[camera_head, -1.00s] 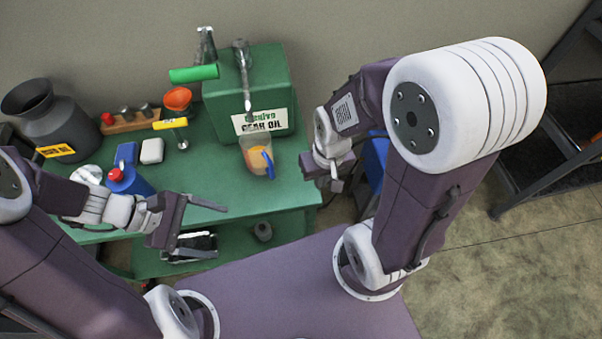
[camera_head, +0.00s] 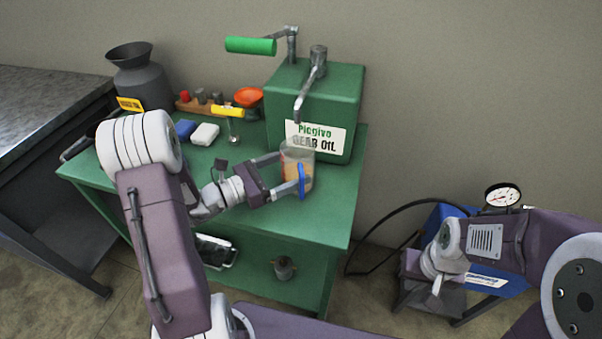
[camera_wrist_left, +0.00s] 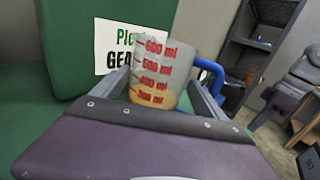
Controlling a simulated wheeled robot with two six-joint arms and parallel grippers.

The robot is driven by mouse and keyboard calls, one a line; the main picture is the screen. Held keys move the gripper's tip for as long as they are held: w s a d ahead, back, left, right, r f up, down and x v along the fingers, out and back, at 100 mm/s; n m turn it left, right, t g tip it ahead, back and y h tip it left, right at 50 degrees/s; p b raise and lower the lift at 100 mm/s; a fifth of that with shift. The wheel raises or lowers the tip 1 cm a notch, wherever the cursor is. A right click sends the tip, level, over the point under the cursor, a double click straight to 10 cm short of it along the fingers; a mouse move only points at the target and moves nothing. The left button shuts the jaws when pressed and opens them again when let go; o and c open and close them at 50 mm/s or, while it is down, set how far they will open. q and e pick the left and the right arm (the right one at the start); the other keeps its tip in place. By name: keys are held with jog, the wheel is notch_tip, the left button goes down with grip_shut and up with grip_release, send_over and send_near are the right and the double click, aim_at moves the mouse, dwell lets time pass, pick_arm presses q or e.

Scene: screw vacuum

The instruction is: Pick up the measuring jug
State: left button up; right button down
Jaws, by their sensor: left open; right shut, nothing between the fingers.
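The measuring jug (camera_head: 297,157) is clear, with a blue handle and orange liquid low inside. It stands upright on the green bench in front of the green gear oil box. In the left wrist view the jug (camera_wrist_left: 155,62) shows red millilitre marks and sits between my fingers. My left gripper (camera_head: 289,172) is open, one finger on each side of the jug; I cannot tell whether either touches it. The blue handle (camera_wrist_left: 210,75) is by the right finger in the wrist view. My right gripper (camera_head: 437,284) is shut and empty, away to the right of the bench.
The gear oil box (camera_head: 318,108) with its metal spout and green-handled crank stands behind the jug. A blue box with a gauge (camera_head: 502,195) is at the right.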

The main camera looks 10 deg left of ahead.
aim_at(311, 146)
pick_arm(q)
jog(key=x, duration=0.5)
jog(key=shift+w+a+r, duration=0.1)
jog(key=shift+w+r, duration=0.05)
jog(key=shift+w, duration=0.05)
jog(key=shift+a, duration=0.1)
jog(key=c, duration=1.5)
jog(key=shift+r, duration=0.1)
jog(key=shift+s+r+p, duration=0.1)
jog(key=shift+r+p, duration=0.4)
jog(key=shift+r, duration=1.3)
jog(key=p+v, duration=0.1)
jog(key=v, duration=1.6)
jog(key=shift+s+a, duration=0.25)
jog(key=shift+s, duration=0.1)
jog(key=shift+f, duration=0.15)
